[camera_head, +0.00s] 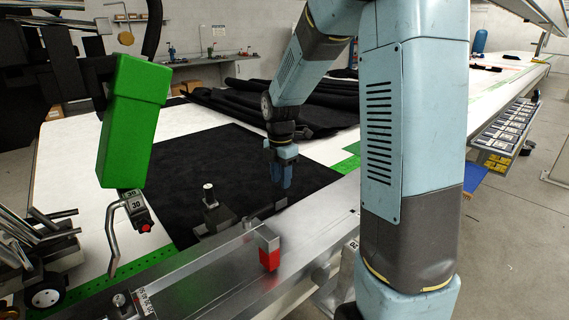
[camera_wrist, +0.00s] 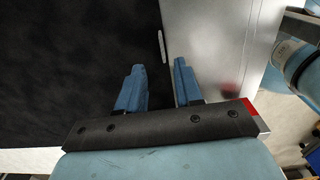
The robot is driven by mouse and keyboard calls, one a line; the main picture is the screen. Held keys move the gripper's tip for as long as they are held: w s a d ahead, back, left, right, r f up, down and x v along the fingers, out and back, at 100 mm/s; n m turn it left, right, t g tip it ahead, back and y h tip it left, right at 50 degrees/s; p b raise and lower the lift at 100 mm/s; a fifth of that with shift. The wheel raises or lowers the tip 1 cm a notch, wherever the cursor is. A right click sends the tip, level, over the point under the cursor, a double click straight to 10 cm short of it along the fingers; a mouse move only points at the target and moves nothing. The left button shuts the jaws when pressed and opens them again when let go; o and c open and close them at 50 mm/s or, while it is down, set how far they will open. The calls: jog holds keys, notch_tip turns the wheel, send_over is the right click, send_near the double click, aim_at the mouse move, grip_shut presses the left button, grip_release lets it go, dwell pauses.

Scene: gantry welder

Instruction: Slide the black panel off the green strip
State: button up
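The black panel (camera_head: 225,165) lies flat on the white table. The green strip (camera_head: 350,160) shows to the right of the panel and again at its lower left; between these parts the panel hides it. My gripper (camera_head: 283,184) points down over the right part of the panel, near the metal rail. In the wrist view my gripper (camera_wrist: 159,85) has its two blue fingers apart with nothing visible between them. There the black panel (camera_wrist: 70,65) fills the left side. Whether the fingertips touch the panel cannot be told.
A metal rail (camera_head: 210,285) with a red-and-grey block (camera_head: 269,250) and small fittings runs along the front. A green welder head (camera_head: 132,120) hangs at the left. Rolled black fabric (camera_head: 290,105) lies behind the panel. Bare white table (camera_head: 75,170) shows at the left.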

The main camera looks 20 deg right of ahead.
aim_at(281, 207)
notch_tip(281, 207, down, 8)
jog(key=shift+r, duration=0.15)
jog(key=shift+c, duration=0.5)
grip_shut()
dwell(0.3)
